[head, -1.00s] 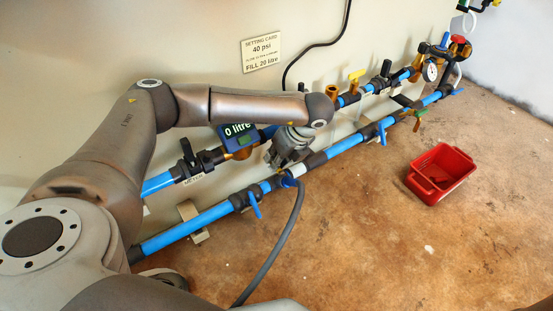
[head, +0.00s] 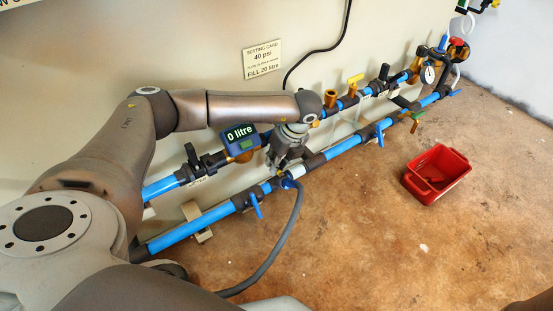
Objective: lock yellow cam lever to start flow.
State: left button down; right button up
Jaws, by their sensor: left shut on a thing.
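The hose coupling (head: 289,181) sits on the lower blue pipe, with a blue collar where the grey hose (head: 273,240) joins. A small bit of yellow, which looks like the cam lever (head: 280,173), shows beside the coupling at my fingertips. My left gripper (head: 279,168) reaches down from above and is shut at this spot. Its fingers hide most of the lever, so I cannot tell the lever's angle. My right gripper is not in view.
A meter reading "0 litre" (head: 240,138) stands on the upper pipe, close behind my gripper. Blue-handled valves (head: 256,204) line the lower pipe. A red bin (head: 437,174) stands on the otherwise open floor at right.

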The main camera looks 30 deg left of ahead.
pick_arm(q)
jog(key=c, duration=1.5)
grip_release()
jog(key=shift+o, duration=0.2)
